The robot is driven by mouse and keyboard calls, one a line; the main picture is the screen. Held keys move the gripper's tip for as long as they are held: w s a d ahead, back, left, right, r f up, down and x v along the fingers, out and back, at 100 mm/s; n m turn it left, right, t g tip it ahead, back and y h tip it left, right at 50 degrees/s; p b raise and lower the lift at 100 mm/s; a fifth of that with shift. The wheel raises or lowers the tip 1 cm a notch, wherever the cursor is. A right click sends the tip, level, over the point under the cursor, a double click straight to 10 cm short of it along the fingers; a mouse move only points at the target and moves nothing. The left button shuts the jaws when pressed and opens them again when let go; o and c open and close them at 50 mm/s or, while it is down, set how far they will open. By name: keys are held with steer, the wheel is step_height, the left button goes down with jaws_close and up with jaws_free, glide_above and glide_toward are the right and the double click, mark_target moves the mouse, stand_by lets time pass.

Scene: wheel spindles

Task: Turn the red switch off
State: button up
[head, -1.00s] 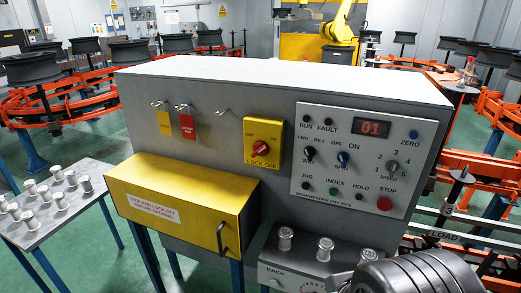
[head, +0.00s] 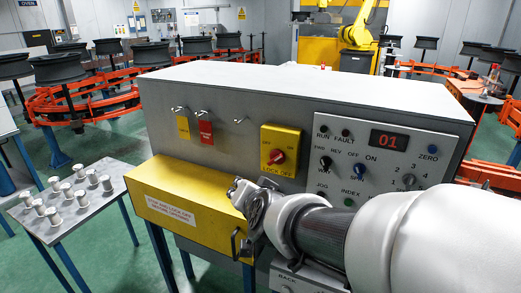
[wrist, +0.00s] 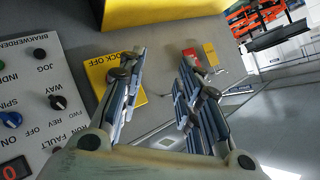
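The red switch (head: 277,156) is a rotary knob on a yellow plate (head: 268,139) marked LOCK OFF, on the front of the grey control cabinet. It is too small for me to read its setting surely. My gripper (head: 240,190) is in front of the cabinet, below and left of the switch in the head view. In the wrist view my gripper (wrist: 158,64) is open and empty, its two fingers apart. The left finger overlaps the yellow plate (wrist: 97,76) there and hides the red knob.
A yellow box (head: 190,205) with a black handle juts out below the switch. The button panel (head: 385,150) with a red 01 display lies to the right. Yellow and red tags (head: 206,132) hang on hooks at left. A side table (head: 55,225) holds several metal spindles.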

steer(key=w+a+f+m+t+h+p, duration=0.1)
steer(key=w+f+m+t+h, duration=0.2)
steer(key=w+m+h, duration=0.35)
steer(key=m+h+b, duration=0.1)
steer(key=m+h, duration=0.2)
steer(key=h, duration=0.2)
glide_toward(275, 161)
steer(key=shift+t, duration=0.3)
steer(key=x, duration=0.8)
steer(key=shift+w+d+f, duration=0.15)
steer(key=shift+w, duration=0.15)
steer(key=shift+c, duration=0.4)
jaws_close()
